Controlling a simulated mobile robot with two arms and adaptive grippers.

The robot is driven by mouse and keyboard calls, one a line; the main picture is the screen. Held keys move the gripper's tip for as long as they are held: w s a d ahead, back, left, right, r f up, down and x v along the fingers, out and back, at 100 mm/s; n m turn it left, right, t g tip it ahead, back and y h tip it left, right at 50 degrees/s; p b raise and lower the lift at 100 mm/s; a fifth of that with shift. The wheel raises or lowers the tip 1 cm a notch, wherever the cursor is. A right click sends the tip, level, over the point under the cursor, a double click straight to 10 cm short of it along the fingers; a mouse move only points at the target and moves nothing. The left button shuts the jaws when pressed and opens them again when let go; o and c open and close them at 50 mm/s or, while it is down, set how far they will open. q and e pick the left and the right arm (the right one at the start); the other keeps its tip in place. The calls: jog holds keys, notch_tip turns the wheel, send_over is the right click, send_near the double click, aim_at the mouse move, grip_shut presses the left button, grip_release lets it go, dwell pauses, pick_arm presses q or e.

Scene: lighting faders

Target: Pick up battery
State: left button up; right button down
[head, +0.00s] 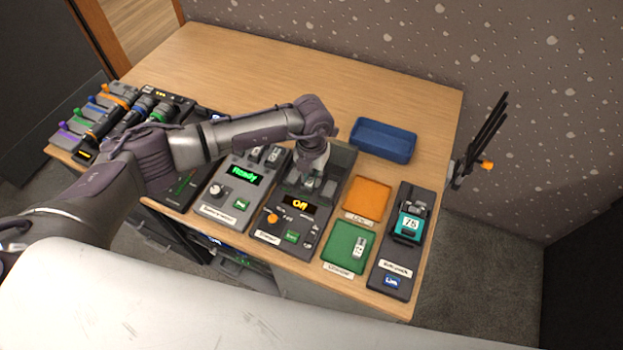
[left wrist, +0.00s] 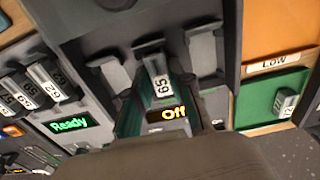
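A light grey battery labelled 65 (left wrist: 160,82) is near the middle of the left wrist view, at the dark device with the orange "Off" display (left wrist: 168,113). My left gripper (head: 315,168) points down over the back of that device (head: 282,232) in the head view. Another battery (head: 359,247) lies in the green tray (head: 340,258). More batteries (head: 272,155) stand in the device with the green "Ready" display (head: 246,174). My right gripper is not in view.
An orange tray (head: 367,198), a blue bin (head: 383,139) and a dark device with a teal part marked 75 (head: 409,225) are to the right. A fader panel (head: 105,115) is at the left. The back of the wooden table (head: 210,65) is clear.

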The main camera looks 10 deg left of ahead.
aim_at(311, 178)
pick_arm(q)
grip_shut()
jog(key=shift+r, duration=0.5)
notch_tip(311, 178, up, 3)
jog(key=shift+f+b, duration=0.15)
jog(key=shift+b, duration=0.45)
jog(key=s+d+r+b, duration=0.1)
jog(key=s+d+r, duration=0.2)
jog(key=d+r, duration=0.8)
jog(key=shift+r, duration=0.15)
jog(key=shift+d, duration=0.1)
